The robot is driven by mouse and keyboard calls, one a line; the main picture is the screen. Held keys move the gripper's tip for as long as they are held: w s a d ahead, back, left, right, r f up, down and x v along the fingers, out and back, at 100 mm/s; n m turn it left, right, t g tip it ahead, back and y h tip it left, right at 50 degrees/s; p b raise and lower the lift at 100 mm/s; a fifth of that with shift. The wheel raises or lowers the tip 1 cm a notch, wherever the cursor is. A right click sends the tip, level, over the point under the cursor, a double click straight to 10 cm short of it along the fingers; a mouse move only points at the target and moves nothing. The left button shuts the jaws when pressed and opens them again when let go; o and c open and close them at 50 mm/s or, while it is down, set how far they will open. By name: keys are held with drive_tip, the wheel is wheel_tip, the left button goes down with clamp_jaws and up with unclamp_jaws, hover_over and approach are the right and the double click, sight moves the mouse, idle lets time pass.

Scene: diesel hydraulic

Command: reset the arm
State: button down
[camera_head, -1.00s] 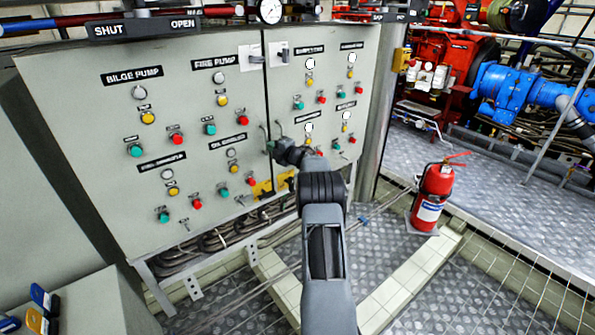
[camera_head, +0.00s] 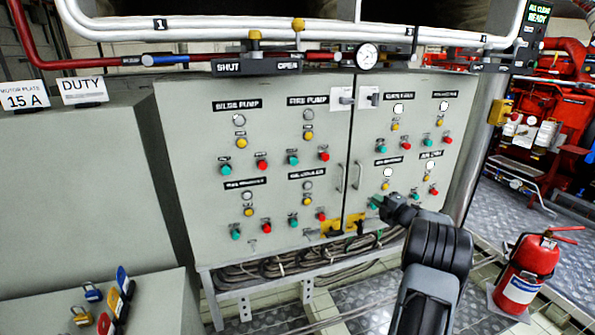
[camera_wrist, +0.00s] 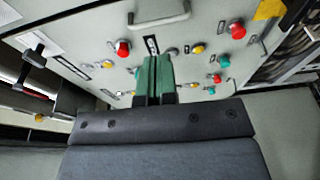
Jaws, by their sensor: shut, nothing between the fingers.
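My arm reaches up from the lower right of the head view, its dark grey links in front of the grey control cabinet (camera_head: 215,150). My gripper (camera_head: 375,203), with green fingers, is at the lower left of the cabinet's right door, just right of the two door handles (camera_head: 341,177). In the wrist view the green fingers (camera_wrist: 155,62) are together with nothing between them. The panel face with red, green and yellow buttons lies beyond the fingertips; I cannot tell the exact gap.
A red fire extinguisher (camera_head: 525,272) stands on the floor at the right. Padlocks (camera_head: 92,292) and tags lie on a grey box at lower left. A gauge (camera_head: 367,56) and pipes run above the cabinet. Cables (camera_head: 290,270) hang below it.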

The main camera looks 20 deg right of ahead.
drive_tip(key=s+d+f+m+g+h+p, duration=0.1)
drive_tip(key=s+d+f+m+g+h, duration=0.5)
drive_tip(key=m+h, duration=0.5)
drive_tip(key=s+a+r+m+g+y+p, duration=0.2)
drive_tip(key=s+a+r+m+g+p, duration=0.25)
drive_tip(key=a, duration=0.65)
drive_tip(key=s+a+r+m+g+y+p, duration=0.25)
drive_tip(key=s+a+r+p, duration=0.4)
drive_tip(key=a, duration=0.45)
drive_tip(key=s+a+r+m+g+y+p, duration=0.2)
drive_tip(key=s+a+r+m+g+p, duration=0.25)
drive_tip(key=a, duration=0.75)
drive_tip(key=s+a+r+n+t+y+p, duration=0.1)
drive_tip(key=s+a+r+p, duration=0.2)
drive_tip(key=a+r, duration=0.2)
drive_tip(key=s+a+r+n+t+p, duration=0.2)
drive_tip(key=s+a+r+p, duration=0.1)
drive_tip(key=r, duration=0.5)
drive_tip(key=a+p, duration=0.1)
drive_tip(key=a, duration=0.1)
drive_tip(key=shift+a+y, duration=0.3)
drive_tip(key=shift+y, duration=0.05)
